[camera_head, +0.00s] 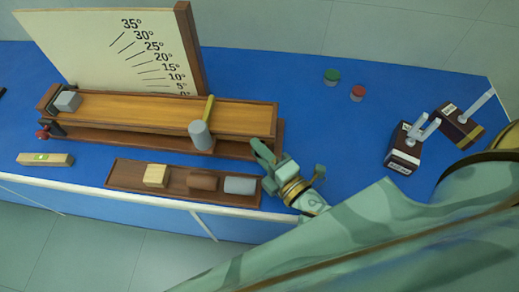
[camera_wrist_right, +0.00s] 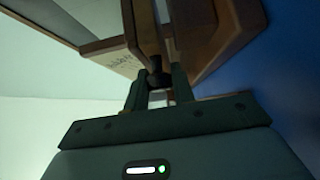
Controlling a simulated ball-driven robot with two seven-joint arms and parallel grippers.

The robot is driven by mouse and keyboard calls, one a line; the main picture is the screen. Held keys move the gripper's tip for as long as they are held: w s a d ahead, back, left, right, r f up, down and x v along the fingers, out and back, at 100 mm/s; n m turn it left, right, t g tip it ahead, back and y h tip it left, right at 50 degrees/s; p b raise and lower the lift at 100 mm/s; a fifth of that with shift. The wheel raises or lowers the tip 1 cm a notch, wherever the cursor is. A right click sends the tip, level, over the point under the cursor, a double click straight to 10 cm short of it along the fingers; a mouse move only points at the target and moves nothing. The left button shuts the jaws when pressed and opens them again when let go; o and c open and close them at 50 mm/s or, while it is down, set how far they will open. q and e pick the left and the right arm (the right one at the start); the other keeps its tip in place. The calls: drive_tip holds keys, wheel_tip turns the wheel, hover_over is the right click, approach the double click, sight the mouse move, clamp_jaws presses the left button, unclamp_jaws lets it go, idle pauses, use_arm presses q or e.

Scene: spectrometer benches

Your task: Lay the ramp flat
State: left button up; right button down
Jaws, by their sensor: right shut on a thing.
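The ramp (camera_head: 150,108) is a long wooden board with an orange-brown top, lying over a darker wooden base (camera_head: 130,136). It looks close to level; the head view does not show its exact tilt. My right gripper (camera_head: 265,152) is at the ramp's right end, at its near corner. In the right wrist view, its fingers (camera_wrist_right: 156,78) are shut on a wooden piece that I take as the ramp's end, with a dark round knob between them. A grey block (camera_head: 67,101) sits on the ramp's left end. My left gripper is out of view.
An angle board (camera_head: 110,50) stands behind the ramp. The blue bench (camera_head: 300,110) is mostly clear between.

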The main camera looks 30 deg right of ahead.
drive_tip(key=c, duration=1.2)
unclamp_jaws()
drive_tip(key=s+d, duration=0.1)
drive_tip(key=s, duration=0.4)
drive_tip(key=s+d, duration=0.1)
drive_tip(key=s, duration=0.4)
drive_tip(key=s+d, duration=0.1)
drive_tip(key=s, duration=0.5)
drive_tip(key=shift+d+r, duration=0.1)
drive_tip(key=shift+r, duration=0.05)
drive_tip(key=shift+c, duration=0.3)
